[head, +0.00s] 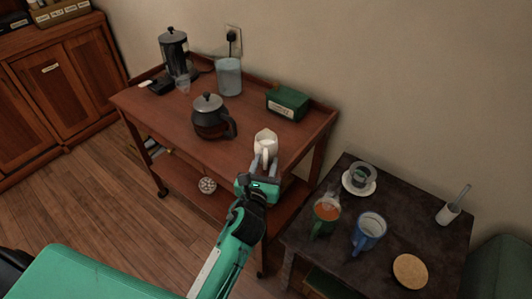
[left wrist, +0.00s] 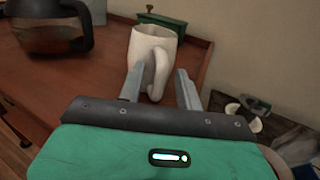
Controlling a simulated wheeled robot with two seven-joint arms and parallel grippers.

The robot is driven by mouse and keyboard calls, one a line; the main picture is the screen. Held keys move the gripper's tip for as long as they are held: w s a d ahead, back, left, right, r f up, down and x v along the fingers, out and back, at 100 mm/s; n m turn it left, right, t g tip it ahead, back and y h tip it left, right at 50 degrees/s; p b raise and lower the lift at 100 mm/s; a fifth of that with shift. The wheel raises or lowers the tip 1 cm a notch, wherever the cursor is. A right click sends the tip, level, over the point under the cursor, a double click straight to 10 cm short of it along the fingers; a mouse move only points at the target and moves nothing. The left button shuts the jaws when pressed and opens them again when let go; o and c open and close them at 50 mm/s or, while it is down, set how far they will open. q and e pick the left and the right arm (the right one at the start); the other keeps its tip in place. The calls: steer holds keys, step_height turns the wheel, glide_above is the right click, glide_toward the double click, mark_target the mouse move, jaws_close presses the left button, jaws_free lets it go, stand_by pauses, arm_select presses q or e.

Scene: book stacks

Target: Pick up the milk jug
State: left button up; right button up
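The milk jug (head: 266,140) is a small white jug on the front right part of the wooden trolley top (head: 180,124). Its handle faces my left gripper (head: 264,170). In the left wrist view the jug (left wrist: 160,45) stands upright just ahead, with its handle between the two fingers of the gripper (left wrist: 160,88). The fingers are apart, and I see a gap on each side of the handle. The jug's lower part is partly hidden by the handle and the fingers. My right gripper is in neither view.
A glass coffee pot (head: 211,120) stands left of the jug. A green box (head: 288,102) is behind it. A French press (head: 174,52) and a clear container (head: 228,76) stand at the back. A dark side table (head: 330,262) with mugs is on the right.

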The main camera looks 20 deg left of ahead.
arm_select(q)
steer(key=shift+w, duration=0.3)
steer(key=shift+c, duration=0.2)
jaws_close()
steer(key=shift+r, duration=0.1)
steer(key=shift+r, duration=0.1)
